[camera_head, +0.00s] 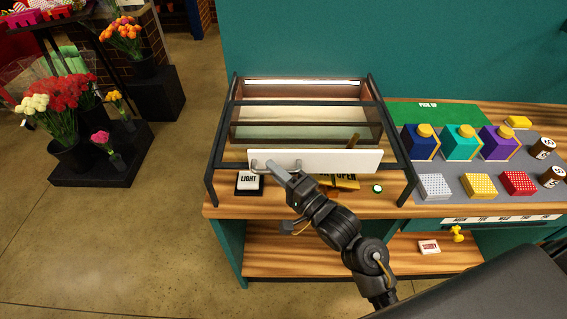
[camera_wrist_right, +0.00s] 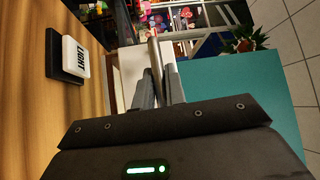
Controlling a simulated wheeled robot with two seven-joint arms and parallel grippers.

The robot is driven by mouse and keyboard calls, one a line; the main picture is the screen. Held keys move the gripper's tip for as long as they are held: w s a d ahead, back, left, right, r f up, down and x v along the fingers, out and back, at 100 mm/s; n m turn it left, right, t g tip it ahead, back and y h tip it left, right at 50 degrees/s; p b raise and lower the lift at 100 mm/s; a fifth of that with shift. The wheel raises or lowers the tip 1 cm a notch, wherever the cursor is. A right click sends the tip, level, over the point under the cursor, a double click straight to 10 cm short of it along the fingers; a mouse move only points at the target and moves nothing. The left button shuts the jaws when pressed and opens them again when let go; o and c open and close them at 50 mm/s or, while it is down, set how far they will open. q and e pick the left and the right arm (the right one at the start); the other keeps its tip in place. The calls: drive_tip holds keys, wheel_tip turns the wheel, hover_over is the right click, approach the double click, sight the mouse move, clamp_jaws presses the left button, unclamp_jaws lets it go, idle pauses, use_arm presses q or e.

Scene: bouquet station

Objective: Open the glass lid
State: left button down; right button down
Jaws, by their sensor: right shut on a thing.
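The glass case (camera_head: 376,125) stands on the wooden counter in the head view, with a dark frame and see-through panes. A white front panel (camera_head: 345,161) with a silver bar handle (camera_head: 290,162) runs across its near side. My right gripper (camera_head: 277,170) is shut on the handle near the panel's left end. The right wrist view shows the metal handle bar (camera_wrist_right: 154,48) between my right fingers (camera_wrist_right: 160,86), with the white panel (camera_wrist_right: 130,66) beside them. I cannot tell exactly how far the lid stands open. My left gripper is out of view.
A LIGHT switch block (camera_head: 248,182) sits left of my gripper. Colored boxes (camera_head: 462,143) and a green pick-up mat (camera_head: 430,113) are on the right. Flower buckets (camera_head: 72,155) stand at left.

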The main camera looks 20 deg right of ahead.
drive_tip(key=c, duration=1.5)
unclamp_jaws()
drive_tip(key=shift+o, duration=0.2)
drive_tip(key=shift+s+d+f, duration=0.15)
drive_tip(key=shift+s, duration=0.15)
drive_tip(key=b+v, duration=0.3)
drive_tip(key=v, duration=0.7)
drive_tip(key=shift+s, duration=0.1)
